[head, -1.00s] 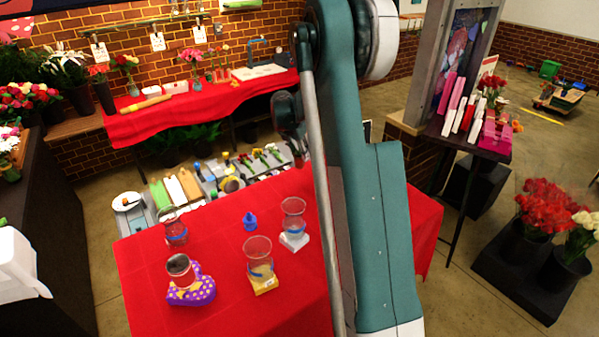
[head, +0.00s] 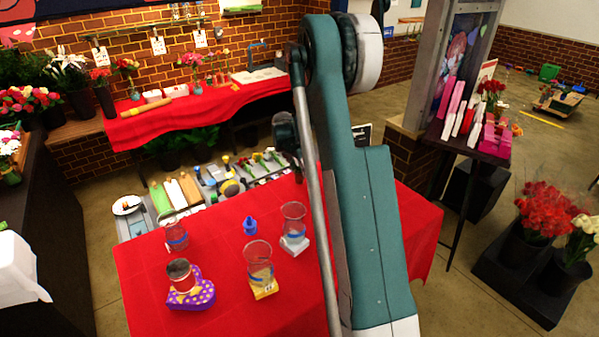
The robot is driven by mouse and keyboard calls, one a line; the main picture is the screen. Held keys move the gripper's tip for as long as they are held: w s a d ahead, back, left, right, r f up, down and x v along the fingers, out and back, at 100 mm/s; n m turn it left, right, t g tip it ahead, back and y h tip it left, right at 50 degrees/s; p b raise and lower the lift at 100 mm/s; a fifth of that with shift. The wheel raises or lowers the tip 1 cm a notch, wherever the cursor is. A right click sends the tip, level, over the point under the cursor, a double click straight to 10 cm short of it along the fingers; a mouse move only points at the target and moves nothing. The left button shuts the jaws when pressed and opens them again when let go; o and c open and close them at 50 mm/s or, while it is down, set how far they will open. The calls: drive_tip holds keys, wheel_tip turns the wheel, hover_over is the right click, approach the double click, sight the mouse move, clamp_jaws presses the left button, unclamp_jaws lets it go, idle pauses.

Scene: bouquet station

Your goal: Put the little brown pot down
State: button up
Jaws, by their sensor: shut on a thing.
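My gripper's fingers are not visible; my large teal arm link crosses the middle of the head view and may hide them. A dark rounded part of my arm shows just left of that link, above the back edge of the red table (head: 215,305). I see no other clear brown pot, and nothing held shows.
A clear glass stands on a yellow block (head: 258,262), another on a white block (head: 294,228), and a third glass (head: 176,236) at the back left. A small blue bottle (head: 250,225) is between them. Bare red cloth lies around them. Several tools lie beyond the table.

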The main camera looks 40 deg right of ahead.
drive_tip(key=shift+f, duration=0.9)
drive_tip(key=shift+f, duration=0.2)
drive_tip(key=o, duration=1.1)
drive_tip(key=shift+r, duration=0.25)
drive_tip(key=shift+b+v, duration=0.3)
drive_tip(key=shift+v, duration=5.65)
